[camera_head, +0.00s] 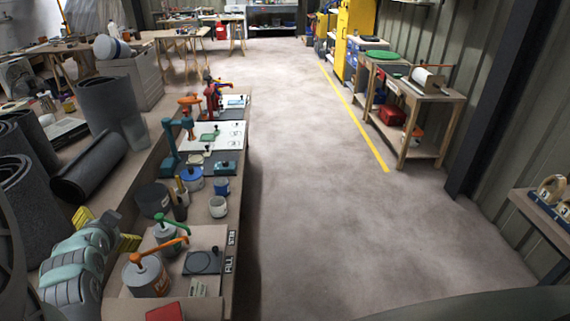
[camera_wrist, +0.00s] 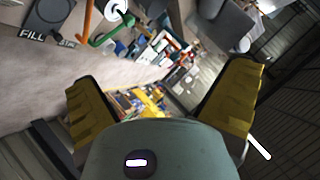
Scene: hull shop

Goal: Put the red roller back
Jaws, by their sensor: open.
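I cannot make out a red roller for certain in either view. In the head view, a flat red item (camera_head: 165,312) lies at the front edge of the left bench, cut off by the picture's bottom. Farther along that bench stands a red upright tool (camera_head: 211,98), too small to identify. My gripper (camera_head: 106,229) is over the left side of the bench, its yellow fingers apart with nothing seen between them. In the wrist view my gripper (camera_wrist: 160,100) also shows its fingers wide apart and empty.
A side table (camera_head: 415,95) on the right carries a pale roll; a red box (camera_head: 390,115) is below. The middle floor is clear.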

